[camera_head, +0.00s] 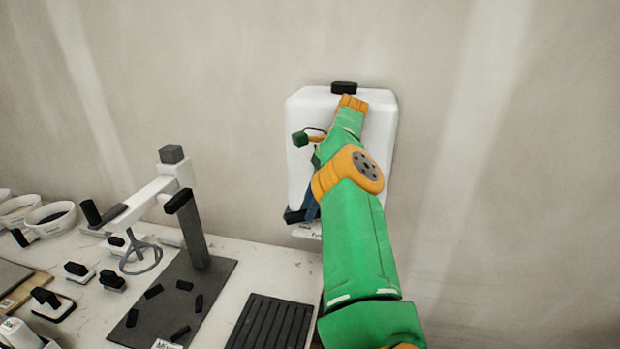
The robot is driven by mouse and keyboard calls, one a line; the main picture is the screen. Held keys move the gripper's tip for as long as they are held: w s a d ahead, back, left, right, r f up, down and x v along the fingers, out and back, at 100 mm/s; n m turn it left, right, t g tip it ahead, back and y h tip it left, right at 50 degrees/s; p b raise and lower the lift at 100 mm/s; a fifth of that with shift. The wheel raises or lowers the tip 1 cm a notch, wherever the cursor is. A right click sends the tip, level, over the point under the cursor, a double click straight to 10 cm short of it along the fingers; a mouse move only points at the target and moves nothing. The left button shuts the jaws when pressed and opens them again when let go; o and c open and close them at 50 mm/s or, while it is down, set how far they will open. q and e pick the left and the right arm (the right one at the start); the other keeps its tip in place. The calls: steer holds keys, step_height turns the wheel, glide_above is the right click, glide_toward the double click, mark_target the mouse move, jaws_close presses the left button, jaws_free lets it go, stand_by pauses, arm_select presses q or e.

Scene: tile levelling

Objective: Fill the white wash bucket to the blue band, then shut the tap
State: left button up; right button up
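A white tank (303,107) with a black cap on top is against the wall. My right arm, green and orange, reaches up across its front and hides its middle and right part. My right gripper (306,200) is at the tank's lower left front, mostly hidden by the arm; its fingers cannot be made out. Dark and blue parts show there, and I cannot tell gripper from tap. No white wash bucket with a blue band can be made out, nor any water flow. My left gripper is not in view.
A grey stand (194,230) with a white arm and hanging ring stirrer rises from a dark base plate on the white bench (262,263). A black ribbed mat (268,322) lies right of it. White bowls (52,217) and several small black-handled tools are at the left.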

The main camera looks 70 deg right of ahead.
steer(key=o, duration=0.4)
steer(key=shift+o, duration=0.2)
step_height(320, 180, up, 3)
steer(key=shift+f+p, duration=0.1)
steer(key=shift+p, duration=1.1)
steer(key=b, duration=0.2)
steer(key=a+r+b, duration=0.1)
steer(key=b, duration=0.1)
steer(key=shift+s+a+r, duration=0.1)
steer(key=shift+s+a, duration=0.15)
steer(key=shift+s, duration=0.15)
steer(key=s+a+r+b, duration=0.1)
steer(key=s+a+r, duration=0.5)
steer(key=a+r, duration=0.3)
steer(key=shift+a, duration=1)
